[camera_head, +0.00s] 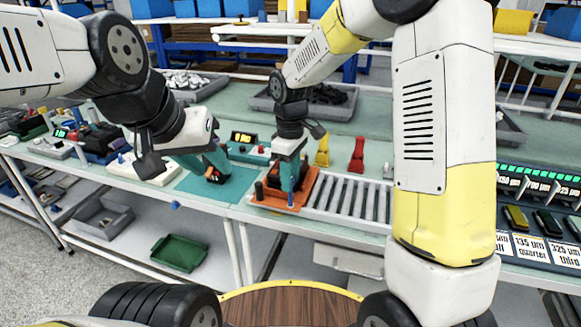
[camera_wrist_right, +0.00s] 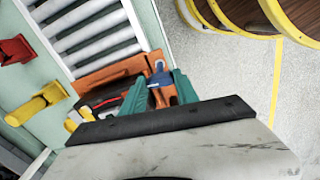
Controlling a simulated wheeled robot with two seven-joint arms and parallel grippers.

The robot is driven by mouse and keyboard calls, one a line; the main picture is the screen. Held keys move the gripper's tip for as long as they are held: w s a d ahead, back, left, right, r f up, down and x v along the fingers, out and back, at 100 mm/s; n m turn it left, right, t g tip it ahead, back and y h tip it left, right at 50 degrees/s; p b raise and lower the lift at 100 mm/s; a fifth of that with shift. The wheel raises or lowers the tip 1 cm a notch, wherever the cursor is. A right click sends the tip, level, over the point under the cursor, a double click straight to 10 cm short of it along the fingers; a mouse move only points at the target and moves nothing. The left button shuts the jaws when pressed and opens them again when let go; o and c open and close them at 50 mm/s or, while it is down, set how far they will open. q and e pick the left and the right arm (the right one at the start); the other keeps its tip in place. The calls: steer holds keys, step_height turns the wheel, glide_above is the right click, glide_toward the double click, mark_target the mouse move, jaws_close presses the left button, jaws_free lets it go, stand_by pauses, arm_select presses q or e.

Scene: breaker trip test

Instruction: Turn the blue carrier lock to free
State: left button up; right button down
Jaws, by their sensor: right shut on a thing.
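The blue carrier lock (camera_wrist_right: 160,78) shows in the right wrist view as a small blue handle between the teal fingers of my right gripper (camera_wrist_right: 162,90). It stands on an orange carrier (camera_wrist_right: 105,75) at the end of a roller track. In the head view my right gripper (camera_head: 289,178) points down over the orange carrier (camera_head: 268,201), shut on the lock, and a bit of blue shows below the fingers. The lock's exact angle is hard to tell. My left gripper (camera_head: 208,168) is low over a teal mat, by a black and orange device (camera_head: 215,178); its jaw opening is unclear.
The roller track (camera_head: 345,198) runs right from the carrier. A yellow (camera_head: 322,152) and a red (camera_head: 357,155) stand rise behind it. A device with a lit display (camera_head: 243,138) is between my arms. A grey tray (camera_head: 305,103) lies at the back.

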steer(key=shift+n, duration=0.7)
steer(key=shift+w, duration=0.1)
steer(key=c, duration=0.9)
jaws_free()
steer(key=shift+r, duration=0.1)
step_height(320, 180, up, 8)
steer(key=shift+f, duration=0.15)
